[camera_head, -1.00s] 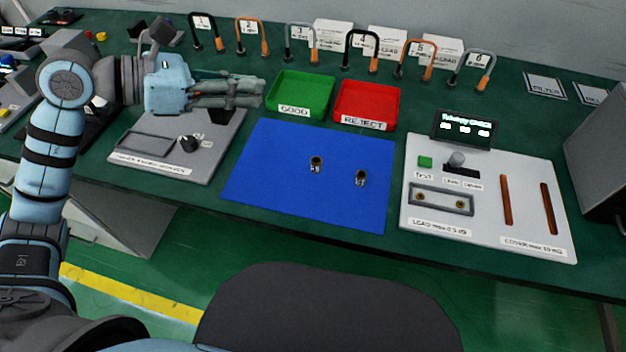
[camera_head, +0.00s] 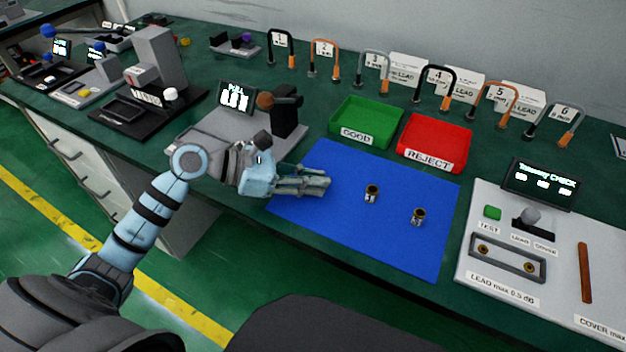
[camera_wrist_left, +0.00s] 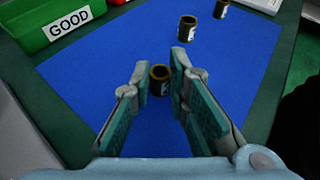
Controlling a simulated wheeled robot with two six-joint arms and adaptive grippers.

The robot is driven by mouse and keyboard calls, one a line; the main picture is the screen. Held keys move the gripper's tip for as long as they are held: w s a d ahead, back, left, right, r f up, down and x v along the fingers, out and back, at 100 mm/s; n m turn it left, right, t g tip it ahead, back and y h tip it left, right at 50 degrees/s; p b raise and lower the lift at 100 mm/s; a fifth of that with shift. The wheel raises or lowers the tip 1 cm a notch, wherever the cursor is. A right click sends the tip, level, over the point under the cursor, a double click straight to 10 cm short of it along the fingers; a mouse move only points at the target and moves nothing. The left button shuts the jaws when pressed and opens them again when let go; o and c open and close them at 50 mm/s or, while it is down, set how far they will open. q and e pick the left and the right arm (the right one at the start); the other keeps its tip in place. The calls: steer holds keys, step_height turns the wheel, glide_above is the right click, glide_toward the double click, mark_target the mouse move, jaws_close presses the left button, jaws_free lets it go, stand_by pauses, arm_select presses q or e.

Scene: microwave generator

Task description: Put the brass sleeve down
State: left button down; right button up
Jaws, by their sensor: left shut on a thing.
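My left gripper (camera_head: 320,183) is low over the left part of the blue mat (camera_head: 330,222). In the left wrist view its fingers (camera_wrist_left: 159,70) are shut on a brass sleeve (camera_wrist_left: 159,83), a short dark-gold tube with a white label, held with its open end up. In the head view the fingers hide this sleeve. I cannot tell whether its bottom touches the mat. Two other brass sleeves stand upright on the mat, one near the middle (camera_head: 372,193) and one further right (camera_head: 418,217). My right gripper is not in view.
A green GOOD tray (camera_head: 367,121) and a red REJECT tray (camera_head: 435,142) stand behind the mat. A grey pull tester (camera_head: 285,112) is at the back left of the mat. A white check panel (camera_head: 510,292) is at the right. The mat's front part is bare.

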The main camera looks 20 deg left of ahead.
arm_select(q)
steer(key=c, duration=1.9)
jaws_free()
steer(key=shift+f, duration=0.1)
steer(key=o, duration=0.4)
steer(key=shift+c, duration=0.2)
